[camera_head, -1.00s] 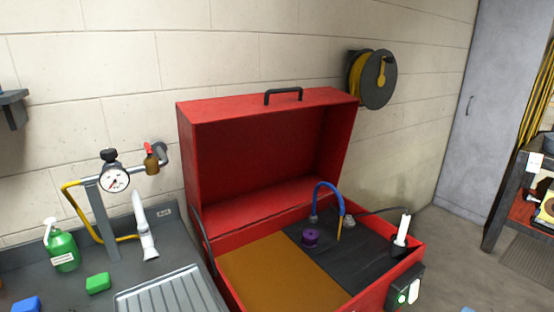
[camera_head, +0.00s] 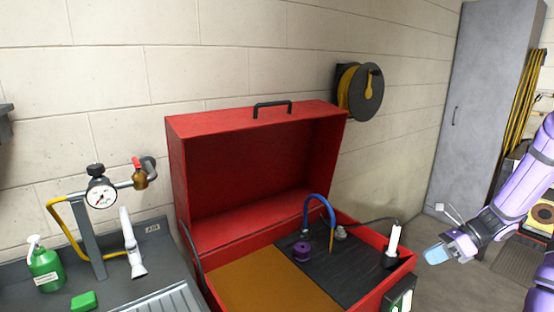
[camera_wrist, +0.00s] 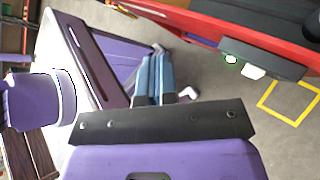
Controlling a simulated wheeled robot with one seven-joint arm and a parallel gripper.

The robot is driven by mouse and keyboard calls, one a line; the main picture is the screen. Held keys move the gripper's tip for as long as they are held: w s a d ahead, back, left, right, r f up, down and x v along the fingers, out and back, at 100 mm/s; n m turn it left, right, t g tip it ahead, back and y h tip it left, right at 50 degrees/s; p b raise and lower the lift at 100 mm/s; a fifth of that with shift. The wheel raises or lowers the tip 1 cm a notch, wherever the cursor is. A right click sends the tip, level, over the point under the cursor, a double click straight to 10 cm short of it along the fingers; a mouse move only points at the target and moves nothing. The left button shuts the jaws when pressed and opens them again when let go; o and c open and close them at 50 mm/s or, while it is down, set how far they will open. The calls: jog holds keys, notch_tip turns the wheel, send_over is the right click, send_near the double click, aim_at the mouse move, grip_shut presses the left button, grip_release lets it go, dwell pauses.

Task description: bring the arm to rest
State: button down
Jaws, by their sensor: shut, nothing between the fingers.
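My gripper (camera_head: 436,254) is at the right side of the head view, at the end of my purple arm. It hangs in the air just right of the red box, apart from it. In the wrist view my gripper (camera_wrist: 154,68) shows its blue fingers pressed together with nothing between them. Behind the fingers are my own purple body and the grey floor (camera_wrist: 235,110).
An open red box (camera_head: 262,230) with a raised lid stands in the middle, holding a purple spool (camera_head: 302,252), a blue hose (camera_head: 319,199) and a white candle-like stick (camera_head: 394,240). A grey bench (camera_head: 165,290) is at left. A grey cabinet (camera_head: 485,100) stands behind my arm.

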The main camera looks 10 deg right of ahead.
jog(key=s+a+r+n+g+h, duration=0.3)
jog(key=a+r+n+h, duration=0.4)
jog(key=a+r+n, duration=0.85)
jog(key=s+a+r+n+t+h, duration=0.1)
jog(key=s+a+r+n+t, duration=0.1)
jog(key=s+r+n, duration=0.3)
jog(key=s+a+r+n+t+h, duration=0.2)
jog(key=s+a+r+n, duration=0.3)
jog(key=s+r, duration=0.3)
jog(key=shift+s+n+t+h, duration=0.2)
jog(key=shift+n+t+h, duration=0.1)
jog(key=shift+n+t, duration=0.45)
